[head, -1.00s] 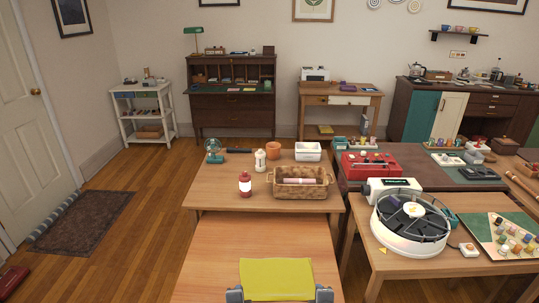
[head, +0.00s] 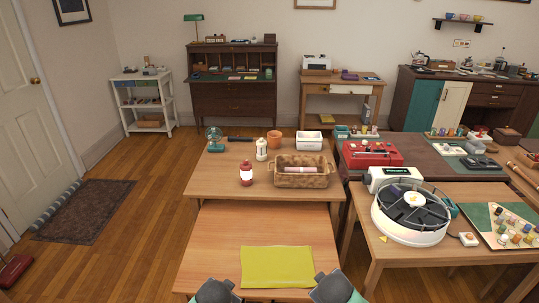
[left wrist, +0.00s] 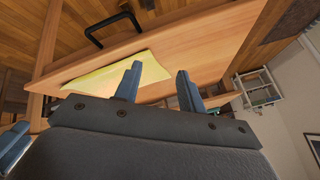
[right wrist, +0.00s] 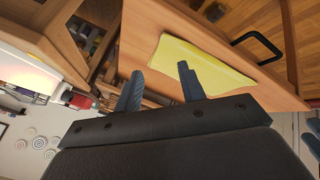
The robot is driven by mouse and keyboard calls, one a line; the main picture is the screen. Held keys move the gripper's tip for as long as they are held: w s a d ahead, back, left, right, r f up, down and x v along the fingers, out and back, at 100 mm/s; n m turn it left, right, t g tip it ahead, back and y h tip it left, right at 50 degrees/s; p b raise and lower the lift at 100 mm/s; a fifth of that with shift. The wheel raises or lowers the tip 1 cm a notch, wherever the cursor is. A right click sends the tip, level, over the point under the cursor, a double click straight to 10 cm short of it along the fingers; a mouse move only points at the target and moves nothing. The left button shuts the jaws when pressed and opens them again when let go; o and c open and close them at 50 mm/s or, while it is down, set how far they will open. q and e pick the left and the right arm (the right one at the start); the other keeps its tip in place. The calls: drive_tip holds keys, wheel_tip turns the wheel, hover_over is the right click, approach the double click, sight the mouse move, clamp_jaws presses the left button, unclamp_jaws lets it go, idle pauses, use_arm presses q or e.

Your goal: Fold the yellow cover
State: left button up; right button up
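The yellow cover (head: 277,267) lies flat as a rectangle on the near wooden table, close to its front edge. It also shows in the left wrist view (left wrist: 152,70) and the right wrist view (right wrist: 192,59). My left gripper (head: 217,290) is off the cover's near left corner, apart from it. Its two fingers stand apart with nothing between them in the left wrist view (left wrist: 157,75). My right gripper (head: 331,286) is off the near right corner. Its fingers are also apart and empty in the right wrist view (right wrist: 160,72). Any layers within the cover cannot be made out.
The near table (head: 240,228) is bare behind and left of the cover. A round white device (head: 411,210) stands on the table at right.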

use_arm(q)
drive_tip(key=s+f+n+g, duration=0.1)
drive_tip(key=s+f, duration=0.4)
drive_tip(key=s, duration=0.4)
drive_tip(key=s+a+f+n+g, duration=0.1)
drive_tip(key=s+f+n+g, duration=0.1)
drive_tip(key=s+f, duration=0.3)
drive_tip(key=s+a+f+n+g+h, duration=0.1)
drive_tip(key=s+f, duration=0.4)
drive_tip(key=s, duration=0.8)
drive_tip(key=shift+s+f+n+g, duration=0.25)
drive_tip(key=shift+n+g, duration=0.15)
drive_tip(key=shift+g, duration=0.3)
use_arm(e)
drive_tip(key=s+f+m+g, duration=0.2)
drive_tip(key=s+f, duration=0.3)
drive_tip(key=s, duration=0.4)
drive_tip(key=s+a+f+m+g+y, duration=0.1)
drive_tip(key=s+f+g, duration=0.1)
drive_tip(key=s+f, duration=0.4)
drive_tip(key=s+f+m+g, duration=0.2)
drive_tip(key=s+f, duration=0.4)
drive_tip(key=s, duration=0.8)
drive_tip(key=shift+a+m+y, duration=0.15)
drive_tip(key=shift+m+y, duration=0.15)
drive_tip(key=shift+y, duration=0.1)
